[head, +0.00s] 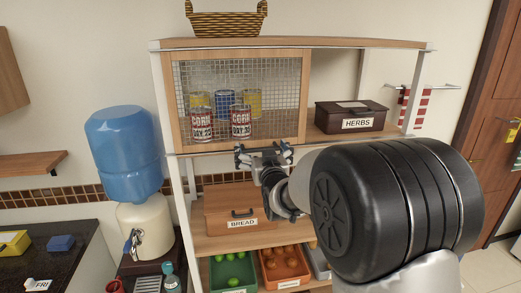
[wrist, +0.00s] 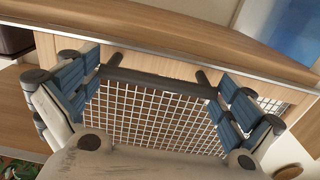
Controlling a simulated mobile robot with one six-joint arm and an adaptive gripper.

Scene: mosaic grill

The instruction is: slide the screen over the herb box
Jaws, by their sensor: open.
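The screen (head: 250,75) is a wire mesh in a light wooden frame, covering the left part of the upper shelf. The herb box (head: 349,124), dark brown and labelled HERBS, stands uncovered to its right. My gripper (head: 263,152) is at the lower edge of the screen's frame. In the wrist view, the mesh (wrist: 150,120) shows between the spread fingers of my gripper (wrist: 155,88). A dark bar handle (wrist: 160,82) on two posts spans between the fingers; whether they touch it I cannot tell. The gripper is open and holds nothing.
Corn cans (head: 200,124) stand behind the mesh. A bread box (head: 238,215) and produce bins (head: 233,272) are on lower shelves. A water dispenser (head: 125,150) stands left; a red-striped towel (head: 413,108) hangs right. A basket (head: 227,22) sits on top.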

